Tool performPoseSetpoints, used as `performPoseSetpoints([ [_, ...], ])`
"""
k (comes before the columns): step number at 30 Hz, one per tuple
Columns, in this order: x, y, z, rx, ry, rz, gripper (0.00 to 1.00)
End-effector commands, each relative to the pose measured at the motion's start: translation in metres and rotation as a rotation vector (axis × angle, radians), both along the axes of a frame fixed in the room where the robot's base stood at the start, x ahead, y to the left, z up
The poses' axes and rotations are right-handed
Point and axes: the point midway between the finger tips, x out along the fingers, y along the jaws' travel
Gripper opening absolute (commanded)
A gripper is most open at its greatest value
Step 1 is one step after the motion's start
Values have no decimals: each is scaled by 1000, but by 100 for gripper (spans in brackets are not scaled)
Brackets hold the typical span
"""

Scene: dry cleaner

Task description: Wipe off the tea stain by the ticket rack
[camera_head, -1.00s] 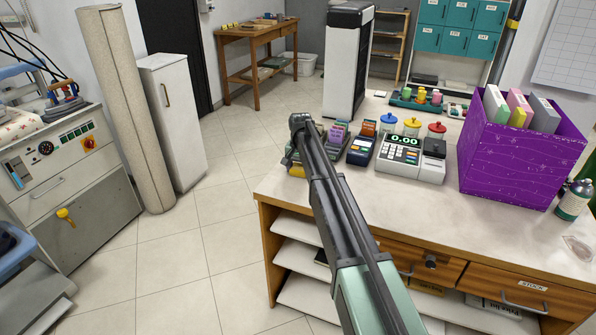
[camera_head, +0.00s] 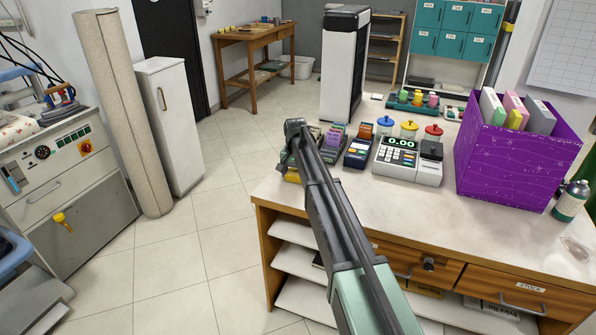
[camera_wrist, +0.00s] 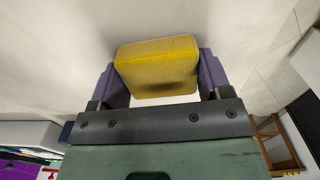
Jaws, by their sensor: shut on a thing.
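My gripper (camera_wrist: 155,80) is shut on a yellow sponge (camera_wrist: 157,68), which sits between its two purple-grey fingers in the wrist view. In the head view my arm reaches over the counter (camera_head: 450,215) to its left end, and a bit of the yellow sponge (camera_head: 291,177) shows low beside my wrist. I cannot tell whether the sponge touches the counter. A rack with purple and coloured tickets (camera_head: 334,140) stands just right of my wrist. I see no tea stain; my arm hides part of the counter by the rack.
A card terminal (camera_head: 358,152), a cash register (camera_head: 400,160) and several lidded jars stand right of the rack. A faint patch (camera_head: 575,248) lies near the right edge. The counter's front is clear.

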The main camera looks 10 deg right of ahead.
Motion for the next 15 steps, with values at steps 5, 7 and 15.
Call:
performPoseSetpoints([
  [5,-6,4,-1,0,0,1,53],
  [7,-13,8,-1,0,0,1,53],
  [15,-31,21,-3,0,1,0,53],
])
